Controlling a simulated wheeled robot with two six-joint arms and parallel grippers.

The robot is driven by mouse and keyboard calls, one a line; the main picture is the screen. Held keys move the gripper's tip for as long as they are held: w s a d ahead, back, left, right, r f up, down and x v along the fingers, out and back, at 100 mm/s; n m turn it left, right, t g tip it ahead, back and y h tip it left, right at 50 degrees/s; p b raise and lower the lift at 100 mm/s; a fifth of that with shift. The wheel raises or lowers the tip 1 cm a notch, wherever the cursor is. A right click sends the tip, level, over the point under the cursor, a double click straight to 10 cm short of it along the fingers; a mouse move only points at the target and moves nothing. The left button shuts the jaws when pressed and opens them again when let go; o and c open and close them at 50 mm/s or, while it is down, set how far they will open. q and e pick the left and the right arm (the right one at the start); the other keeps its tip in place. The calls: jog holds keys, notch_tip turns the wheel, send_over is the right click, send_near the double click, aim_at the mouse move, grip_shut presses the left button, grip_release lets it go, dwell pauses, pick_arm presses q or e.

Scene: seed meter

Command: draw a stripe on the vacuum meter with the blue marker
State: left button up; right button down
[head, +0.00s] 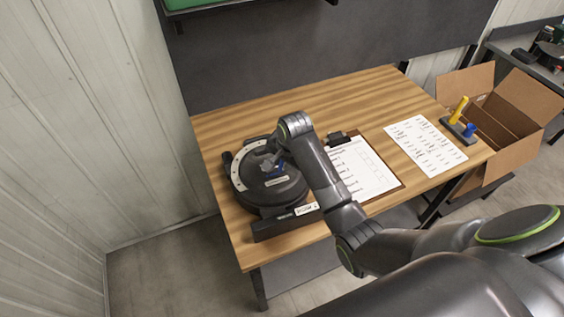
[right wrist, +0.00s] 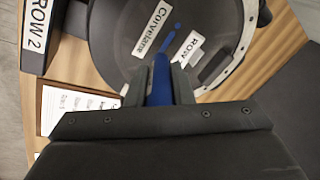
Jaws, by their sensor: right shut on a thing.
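The vacuum meter (head: 283,193) is a round dark housing with a pale rim, at the left of the table. In the right wrist view its dark face (right wrist: 115,65) carries a "Corvelane" label and a "ROW" label. My right gripper (right wrist: 160,88) is shut on the blue marker (right wrist: 161,75), whose tip points at the face. In the head view my right gripper (head: 271,164) is over the meter, and my arm hides part of the scene. My left gripper is not in view.
A clipboard (head: 362,172) lies right of the meter, and a printed sheet (head: 425,145) lies farther right. A small stand (head: 459,130) holds a yellow marker (head: 459,109) and a blue piece. An open cardboard box (head: 520,118) stands beyond the table's right end.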

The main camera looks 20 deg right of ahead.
dwell(0.3)
jog(key=shift+r, duration=3)
